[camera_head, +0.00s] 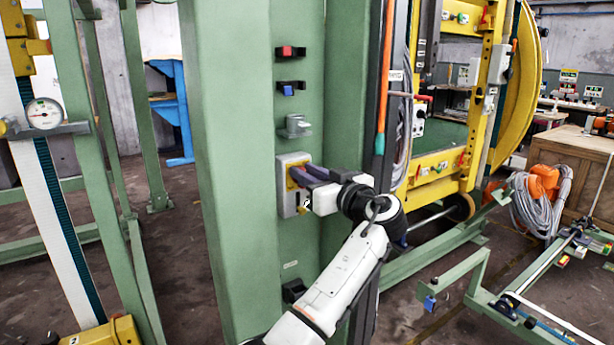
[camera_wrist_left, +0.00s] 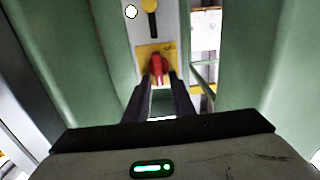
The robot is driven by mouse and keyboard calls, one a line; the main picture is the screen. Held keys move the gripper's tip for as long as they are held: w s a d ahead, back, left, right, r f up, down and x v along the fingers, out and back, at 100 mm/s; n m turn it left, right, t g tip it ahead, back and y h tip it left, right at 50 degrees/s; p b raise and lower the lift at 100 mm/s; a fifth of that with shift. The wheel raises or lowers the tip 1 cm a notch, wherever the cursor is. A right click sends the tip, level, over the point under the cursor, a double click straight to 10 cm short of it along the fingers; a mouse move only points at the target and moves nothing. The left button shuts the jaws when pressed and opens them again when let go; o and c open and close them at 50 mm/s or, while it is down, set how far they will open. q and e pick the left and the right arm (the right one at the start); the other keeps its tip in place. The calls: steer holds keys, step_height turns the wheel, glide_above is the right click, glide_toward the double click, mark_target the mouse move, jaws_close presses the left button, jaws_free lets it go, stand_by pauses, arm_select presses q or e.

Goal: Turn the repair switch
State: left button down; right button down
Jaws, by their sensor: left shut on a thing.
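The repair switch shows in the left wrist view as a red knob (camera_wrist_left: 157,67) on a yellow plate (camera_wrist_left: 143,50). Its grey box (camera_head: 286,207) is mounted on the face of a green column in the head view. My left gripper (camera_head: 298,174) reaches the front of this box, and its fingers hide the knob there. In the left wrist view, the left gripper (camera_wrist_left: 160,80) has its two dark fingers on either side of the red knob, shut on it. My right gripper is in neither view.
The green column (camera_head: 229,140) carries a red-and-black fitting (camera_head: 290,52), a blue-and-black fitting (camera_head: 290,87) and a grey fitting (camera_head: 294,126) above the box. An orange-and-green pole (camera_head: 383,100) stands to the right. A yellow frame (camera_head: 485,95) stands farther right.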

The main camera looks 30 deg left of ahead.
arm_select(q)
steer(key=shift+s+a+f+n+b, duration=0.1)
steer(key=shift+s+f+n+b, duration=0.25)
steer(key=shift+n+b, duration=2.9)
steer(key=shift+s+a+f+n+b, duration=0.1)
steer(key=shift+s+f+n+b, duration=0.15)
steer(key=shift+n+b, duration=2.95)
steer(key=shift+s+a+f+n+b, duration=0.1)
steer(key=shift+s+f+n+b, duration=0.25)
steer(key=shift+n+b, duration=2.9)
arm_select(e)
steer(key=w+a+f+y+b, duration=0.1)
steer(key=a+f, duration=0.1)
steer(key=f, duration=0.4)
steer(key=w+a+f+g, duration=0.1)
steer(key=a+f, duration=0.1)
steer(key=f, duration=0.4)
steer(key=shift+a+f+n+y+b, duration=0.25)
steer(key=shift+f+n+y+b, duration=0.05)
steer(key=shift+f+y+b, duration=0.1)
arm_select(q)
steer(key=shift+w+m, duration=0.1)
steer(key=shift+m, duration=0.7)
steer(key=c, duration=1.8)
jaws_free()
steer(key=shift+c, duration=0.2)
